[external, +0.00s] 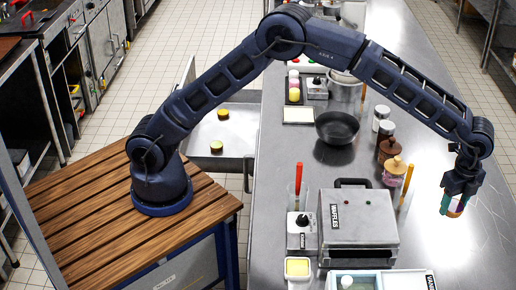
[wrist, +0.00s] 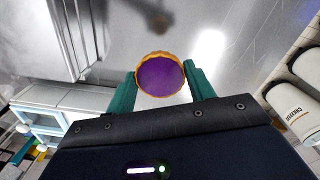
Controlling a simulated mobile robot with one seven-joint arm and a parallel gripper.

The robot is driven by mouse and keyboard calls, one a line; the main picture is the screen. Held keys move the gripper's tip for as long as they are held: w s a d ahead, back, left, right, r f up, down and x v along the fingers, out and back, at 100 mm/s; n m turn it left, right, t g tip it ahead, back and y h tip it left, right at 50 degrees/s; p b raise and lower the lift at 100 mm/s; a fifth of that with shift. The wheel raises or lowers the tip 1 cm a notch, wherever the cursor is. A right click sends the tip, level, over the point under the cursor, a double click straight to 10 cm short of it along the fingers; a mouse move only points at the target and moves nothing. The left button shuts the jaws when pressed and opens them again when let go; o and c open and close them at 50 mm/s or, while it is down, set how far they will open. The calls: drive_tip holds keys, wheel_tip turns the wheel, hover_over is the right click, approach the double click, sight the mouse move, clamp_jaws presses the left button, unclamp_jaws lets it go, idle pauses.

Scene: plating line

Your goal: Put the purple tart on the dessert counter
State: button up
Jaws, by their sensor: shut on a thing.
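The purple tart (wrist: 160,76) has a purple top and an orange-brown fluted crust. In the wrist view it sits between the two green fingers of my gripper (wrist: 162,84), which is shut on it. In the external view my gripper (external: 453,205) is at the far right, above the steel counter (external: 450,254), and a small part of the tart (external: 457,207) shows between the fingers. The tart is held above the steel surface. I cannot tell which surface is the dessert counter.
A waffle iron (external: 358,226) stands left of my gripper. Brown-lidded jars (external: 393,171) and shakers (external: 381,116) stand behind it, near a black bowl (external: 337,127). A white-and-teal case (external: 400,280) is at the front. The counter's right side is clear. Two tarts (external: 223,114) lie in an open drawer.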

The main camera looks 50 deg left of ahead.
sight(438, 246)
wheel_tip(438, 246, down, 14)
drive_tip(key=shift+r, duration=0.25)
idle(0.3)
drive_tip(key=shift+f, duration=0.1)
drive_tip(key=o, duration=0.7)
wheel_tip(438, 246, up, 12)
drive_tip(key=shift+r, duration=0.15)
